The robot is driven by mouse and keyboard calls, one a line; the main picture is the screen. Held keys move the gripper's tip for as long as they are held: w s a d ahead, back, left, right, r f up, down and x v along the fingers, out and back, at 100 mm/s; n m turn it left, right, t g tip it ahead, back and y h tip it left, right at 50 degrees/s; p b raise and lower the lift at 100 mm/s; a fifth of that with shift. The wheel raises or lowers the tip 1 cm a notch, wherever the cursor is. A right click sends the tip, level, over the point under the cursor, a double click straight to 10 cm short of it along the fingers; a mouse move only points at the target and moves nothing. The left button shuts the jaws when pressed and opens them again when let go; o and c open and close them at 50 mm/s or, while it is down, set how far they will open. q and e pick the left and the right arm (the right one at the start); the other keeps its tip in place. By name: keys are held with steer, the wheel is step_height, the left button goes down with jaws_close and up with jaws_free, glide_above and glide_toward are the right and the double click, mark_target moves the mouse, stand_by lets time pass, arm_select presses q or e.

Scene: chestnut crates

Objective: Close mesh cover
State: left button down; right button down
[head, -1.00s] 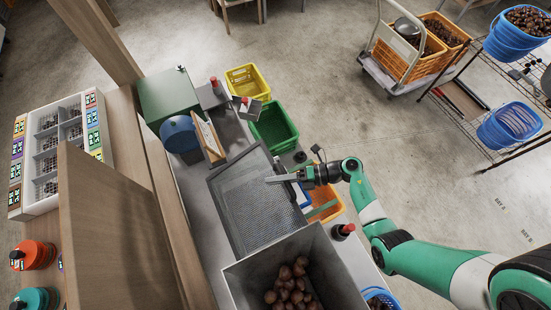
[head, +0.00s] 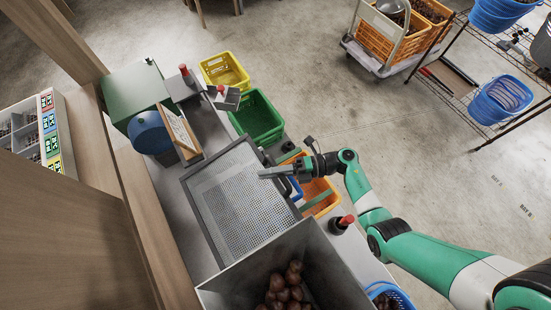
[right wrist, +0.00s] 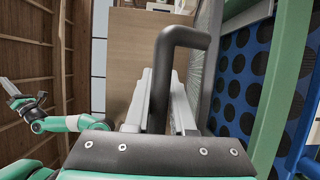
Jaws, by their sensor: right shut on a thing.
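The mesh cover (head: 238,205) is a dark-framed panel of fine grey mesh over the bench, between the small machine and the metal bin in the head view. Its mesh shows edge-on in the right wrist view (right wrist: 207,62). My right gripper (head: 266,173) is at the cover's right side. In the right wrist view its jaws (right wrist: 158,105) are shut on the black bent handle (right wrist: 185,35). I cannot tell the cover's exact tilt. My left gripper (right wrist: 12,88) shows small at the left of the right wrist view, its jaws unclear.
A metal bin (head: 335,262) with chestnuts stands at the near end. Green (head: 258,115), yellow (head: 225,68) and orange (head: 318,190) crates stand along the bench's right side. A red-topped button (head: 343,222) is near the bin. A wooden board (head: 60,235) fills the lower left.

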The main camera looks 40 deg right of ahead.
steer(key=shift+t+y, duration=0.4)
steer(key=shift+y, duration=0.2)
steer(key=f+b, duration=0.2)
steer(key=d+f+b, duration=0.1)
steer(key=f+b, duration=0.3)
steer(key=b, duration=0.1)
steer(key=shift+s+d+f, duration=0.1)
steer(key=shift+s+d, duration=0.05)
steer(key=shift+d, duration=0.2)
steer(key=shift+m, duration=0.3)
steer(key=c, duration=0.8)
jaws_free()
steer(key=shift+o, duration=0.2)
steer(key=shift+d, duration=0.15)
steer(key=r+b+v, duration=0.1)
steer(key=v, duration=1)
steer(key=shift+s+f, duration=0.25)
steer(key=shift+f, duration=0.25)
